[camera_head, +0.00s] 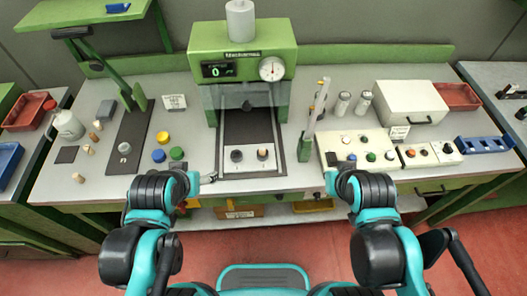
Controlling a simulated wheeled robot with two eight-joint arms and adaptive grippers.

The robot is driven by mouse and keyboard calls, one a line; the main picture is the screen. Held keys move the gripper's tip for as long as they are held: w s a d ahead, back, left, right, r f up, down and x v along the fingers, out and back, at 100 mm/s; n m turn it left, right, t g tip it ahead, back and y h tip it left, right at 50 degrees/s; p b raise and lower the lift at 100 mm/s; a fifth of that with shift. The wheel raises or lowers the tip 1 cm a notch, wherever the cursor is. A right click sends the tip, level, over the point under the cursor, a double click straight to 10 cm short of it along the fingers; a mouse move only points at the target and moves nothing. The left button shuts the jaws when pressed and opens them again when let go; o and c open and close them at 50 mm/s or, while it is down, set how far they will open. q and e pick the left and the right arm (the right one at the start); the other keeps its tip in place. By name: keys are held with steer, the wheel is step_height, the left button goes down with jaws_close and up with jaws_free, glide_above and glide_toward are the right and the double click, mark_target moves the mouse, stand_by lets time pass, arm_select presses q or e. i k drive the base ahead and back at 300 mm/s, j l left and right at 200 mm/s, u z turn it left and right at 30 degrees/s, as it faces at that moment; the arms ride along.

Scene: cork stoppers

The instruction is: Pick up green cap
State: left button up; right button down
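The green cap (177,153) lies on the grey workbench, left of the press. A blue cap (158,155) is just to its left and a yellow cap (162,138) is behind it. My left gripper (210,178) is low over the bench's front edge, to the right of and nearer than the green cap, apart from it. My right arm reaches to the front of the button panel, and its gripper (330,170) is mostly hidden by the arm. The fingers of both are too small or hidden to read.
A green press (243,50) stands at the middle. A button panel (355,148) and a white box (411,100) are to the right. Several corks, a bottle (68,125) and a dark stand plate (128,140) are left of the caps.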

mark_target(176, 154)
steer(key=j+z, duration=0.45)
steer(key=j, duration=0.25)
steer(key=j+z, duration=0.45)
steer(key=j, duration=0.25)
